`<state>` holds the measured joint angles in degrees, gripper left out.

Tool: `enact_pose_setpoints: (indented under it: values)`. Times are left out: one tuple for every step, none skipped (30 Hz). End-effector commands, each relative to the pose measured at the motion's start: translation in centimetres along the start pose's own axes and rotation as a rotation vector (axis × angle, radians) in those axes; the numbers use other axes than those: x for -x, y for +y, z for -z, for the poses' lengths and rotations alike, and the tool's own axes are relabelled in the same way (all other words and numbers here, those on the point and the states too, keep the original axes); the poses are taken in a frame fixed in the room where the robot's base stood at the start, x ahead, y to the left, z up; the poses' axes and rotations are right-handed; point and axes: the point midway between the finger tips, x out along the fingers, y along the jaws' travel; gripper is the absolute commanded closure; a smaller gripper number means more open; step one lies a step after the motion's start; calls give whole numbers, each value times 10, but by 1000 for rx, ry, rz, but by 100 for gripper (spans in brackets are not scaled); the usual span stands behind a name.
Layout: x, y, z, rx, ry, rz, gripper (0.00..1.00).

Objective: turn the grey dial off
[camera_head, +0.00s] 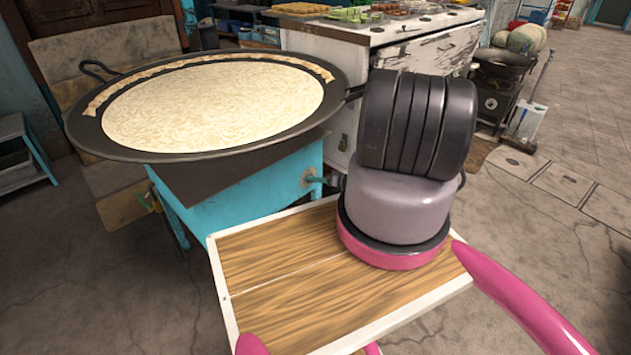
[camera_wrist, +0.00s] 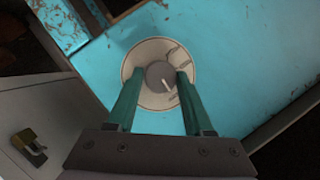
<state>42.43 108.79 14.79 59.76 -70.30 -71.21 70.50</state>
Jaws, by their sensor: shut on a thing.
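The grey dial (camera_wrist: 161,75) sits at the centre of a round whitish plate (camera_wrist: 130,68) on a turquoise panel in the wrist view. A pale pointer line on the dial points toward the lower right of the picture. My gripper (camera_wrist: 161,78) has its two green fingers on either side of the dial, shut on it. In the head view, the turquoise stand (camera_head: 240,205) carries the plate on its right side, and my arm reaches toward it.
A wide black pan (camera_head: 200,157) holding a pale, creamy layer rests on the turquoise stand. A worn white counter (camera_head: 345,65) with food on top stands behind my arm. A brass padlock (camera_wrist: 30,145) hangs on a grey surface. Open floor lies at right.

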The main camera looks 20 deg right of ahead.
Motion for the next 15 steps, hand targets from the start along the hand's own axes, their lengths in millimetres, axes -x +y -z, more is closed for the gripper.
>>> enact_pose_setpoints:
  values:
    - [0,0,-1,-2,-1,0,100]
    - [0,0,-1,-2,-1,0,37]
    - [0,0,-1,-1,-1,0,21]
    - [0,0,-1,-1,-1,0,19]
    - [0,0,-1,-1,0,0,19]
    - [0,0,-1,-1,0,0,19]
    - [0,0,-1,-1,0,0,19]
    - [0,0,0,-1,0,0,19]
    - [0,0,0,-1,0,0,19]
    - [0,0,0,-1,0,0,19]
    - [0,0,0,0,0,0,19]
    - [0,0,0,0,0,-1,19]
    - [1,0,0,0,0,-1,19]
    - [2,0,0,0,0,-1,19]
    - [5,0,0,-1,0,-1,19]
